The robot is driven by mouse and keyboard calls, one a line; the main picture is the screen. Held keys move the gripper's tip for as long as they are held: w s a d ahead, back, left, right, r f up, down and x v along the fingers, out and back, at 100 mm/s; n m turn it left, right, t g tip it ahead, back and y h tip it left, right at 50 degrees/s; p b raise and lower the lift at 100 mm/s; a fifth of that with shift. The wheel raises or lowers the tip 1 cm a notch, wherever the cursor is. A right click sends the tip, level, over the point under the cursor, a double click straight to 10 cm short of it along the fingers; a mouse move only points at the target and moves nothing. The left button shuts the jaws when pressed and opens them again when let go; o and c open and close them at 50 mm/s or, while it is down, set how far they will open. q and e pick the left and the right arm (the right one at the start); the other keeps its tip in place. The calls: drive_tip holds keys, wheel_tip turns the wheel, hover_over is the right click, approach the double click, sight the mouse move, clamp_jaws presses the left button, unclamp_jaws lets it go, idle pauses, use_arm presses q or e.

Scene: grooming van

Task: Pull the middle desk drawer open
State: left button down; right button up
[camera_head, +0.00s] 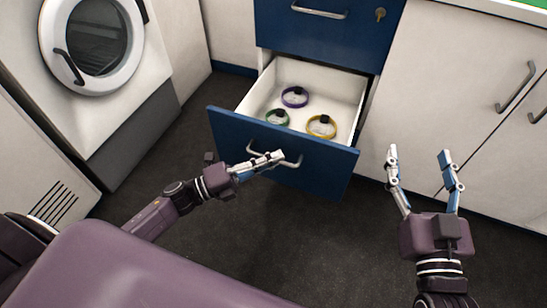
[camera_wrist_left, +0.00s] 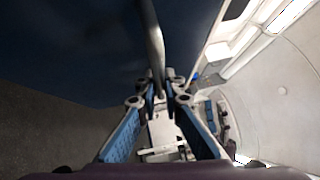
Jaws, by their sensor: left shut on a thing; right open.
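The blue-fronted desk drawer (camera_head: 325,167) stands pulled out below another blue drawer (camera_head: 330,36) that is closed. My left gripper (camera_head: 279,156) is at its curved metal handle (camera_head: 292,161), shut on it. In the left wrist view the handle bar (camera_wrist_left: 154,42) runs down between the fingertips of the left gripper (camera_wrist_left: 160,88). My right gripper (camera_head: 420,155) is open and empty, right of the drawer.
A washing machine or dryer (camera_head: 140,95) with a round door stands at the left. White cupboards (camera_head: 440,100) with metal handles stand at the right. A key lock (camera_head: 380,14) sits on the upper drawer. Dark floor (camera_head: 240,235) is clear before the drawer.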

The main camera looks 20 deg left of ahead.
use_arm(q)
drive_tip(key=c, duration=2.1)
unclamp_jaws()
drive_tip(key=v, duration=1.2)
